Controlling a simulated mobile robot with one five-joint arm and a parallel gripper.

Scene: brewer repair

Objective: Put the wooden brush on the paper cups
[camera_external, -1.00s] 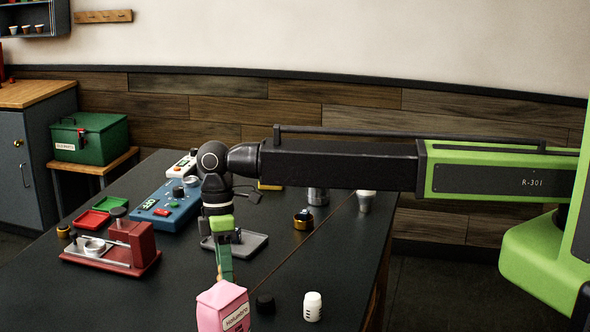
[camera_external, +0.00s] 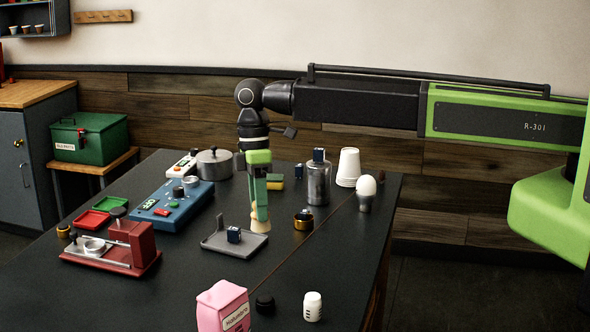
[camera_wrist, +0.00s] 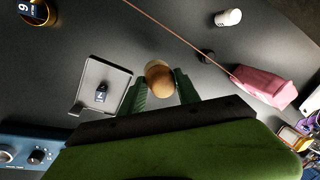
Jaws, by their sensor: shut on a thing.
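My gripper (camera_external: 260,208) points down above the black table and is shut on the wooden brush (camera_external: 260,225). Pale tan wood shows just below the green fingers. In the wrist view the rounded brown end of the brush (camera_wrist: 158,78) shows between my two fingers (camera_wrist: 161,92); the rest is hidden. The paper cups (camera_external: 348,166) are a white upside-down stack at the back right of the table, to the right of my gripper and apart from it.
A metal canister (camera_external: 318,184) stands between my gripper and the cups. A grey cup with a white egg-shaped top (camera_external: 366,190) stands in front of the cups. A grey tray (camera_external: 220,243), a brass-coloured ring (camera_external: 303,222) and a pink bag (camera_external: 224,306) are nearby.

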